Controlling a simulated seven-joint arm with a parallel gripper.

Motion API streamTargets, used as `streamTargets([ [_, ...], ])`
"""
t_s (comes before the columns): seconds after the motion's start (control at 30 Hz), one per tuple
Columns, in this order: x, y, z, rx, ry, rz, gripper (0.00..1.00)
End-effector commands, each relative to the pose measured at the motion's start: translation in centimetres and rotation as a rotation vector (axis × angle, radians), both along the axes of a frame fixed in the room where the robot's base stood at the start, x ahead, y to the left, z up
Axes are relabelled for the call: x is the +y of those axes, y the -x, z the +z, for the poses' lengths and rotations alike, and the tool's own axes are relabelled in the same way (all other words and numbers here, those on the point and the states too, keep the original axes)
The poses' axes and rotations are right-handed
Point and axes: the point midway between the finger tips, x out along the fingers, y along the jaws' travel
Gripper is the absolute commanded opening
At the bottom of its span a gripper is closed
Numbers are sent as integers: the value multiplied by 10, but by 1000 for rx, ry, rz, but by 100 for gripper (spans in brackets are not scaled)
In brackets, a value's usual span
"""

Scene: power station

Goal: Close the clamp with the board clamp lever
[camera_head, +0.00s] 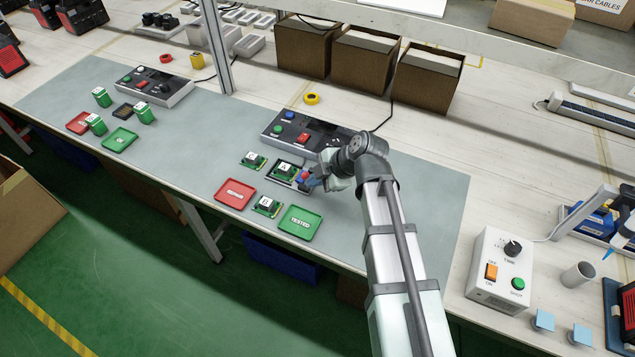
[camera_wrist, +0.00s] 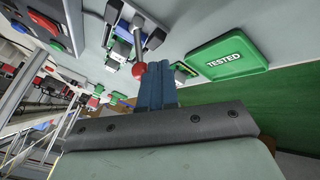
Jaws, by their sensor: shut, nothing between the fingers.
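The clamp lever has a metal rod and a red ball knob (camera_wrist: 139,70), which shows just beside my shut blue fingertips in the wrist view; I cannot tell if they touch. In the head view the clamp fixture (camera_head: 301,186) holds a green board marked A (camera_head: 286,168). My gripper (camera_head: 313,182) is at its right end, partly hiding the lever. My gripper (camera_wrist: 155,66) is shut and empty in the wrist view.
A control box (camera_head: 262,128) with coloured buttons stands behind the clamp. A red tray (camera_head: 235,206), a green TESTED tray (camera_head: 300,233) and a board marked B (camera_head: 266,211) lie in front. Another small board (camera_head: 252,160) lies left of it.

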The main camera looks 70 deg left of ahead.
Motion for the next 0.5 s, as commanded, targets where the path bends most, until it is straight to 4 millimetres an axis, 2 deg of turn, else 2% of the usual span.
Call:
streamTargets([
  [0.5, 3, -4, 2, 36, 37, 1, 0],
])
